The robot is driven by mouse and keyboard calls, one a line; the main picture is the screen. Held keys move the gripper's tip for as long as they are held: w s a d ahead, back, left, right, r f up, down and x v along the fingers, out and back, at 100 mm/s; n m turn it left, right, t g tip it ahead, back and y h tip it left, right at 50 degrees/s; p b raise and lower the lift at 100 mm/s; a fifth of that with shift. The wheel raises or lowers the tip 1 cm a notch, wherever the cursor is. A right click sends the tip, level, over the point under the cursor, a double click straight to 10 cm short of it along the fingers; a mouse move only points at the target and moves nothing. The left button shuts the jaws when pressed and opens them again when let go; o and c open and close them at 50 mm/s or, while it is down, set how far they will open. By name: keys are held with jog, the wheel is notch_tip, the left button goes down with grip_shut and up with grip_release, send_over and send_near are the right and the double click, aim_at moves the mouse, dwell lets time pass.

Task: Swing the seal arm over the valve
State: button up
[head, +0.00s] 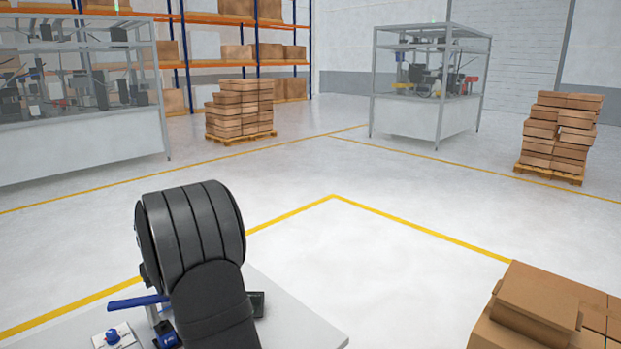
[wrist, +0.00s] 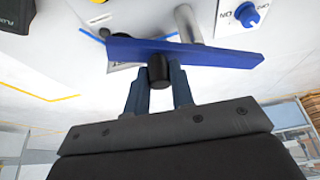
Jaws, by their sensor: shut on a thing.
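The seal arm (wrist: 215,57) is a flat blue bar on a silver post (wrist: 187,24), above the light worktop. In the head view the blue bar (head: 135,303) shows at lower left, partly hidden behind my dark arm. A short black knob (wrist: 157,72) stands on the bar. My gripper (wrist: 159,76) is shut on this knob, one finger on each side. The gripper is hidden in the head view. I cannot make out the valve clearly; a pale piece with dark marks lies partly hidden behind the bar in the wrist view.
A switch box with a blue knob (head: 112,336) stands on the worktop (head: 290,318) left of my arm; it is at top right in the wrist view (wrist: 248,14). Cardboard boxes (head: 540,305) are at lower right. Pallets, machine cages and shelving stand far back.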

jog(key=shift+s+a, duration=0.1)
jog(key=shift+s, duration=0.15)
jog(key=shift+o, duration=0.4)
jog(key=shift+s, duration=0.6)
jog(key=shift+c, duration=0.5)
jog(key=shift+s+f, duration=0.1)
jog(key=shift+s, duration=0.45)
jog(key=shift+s, duration=0.1)
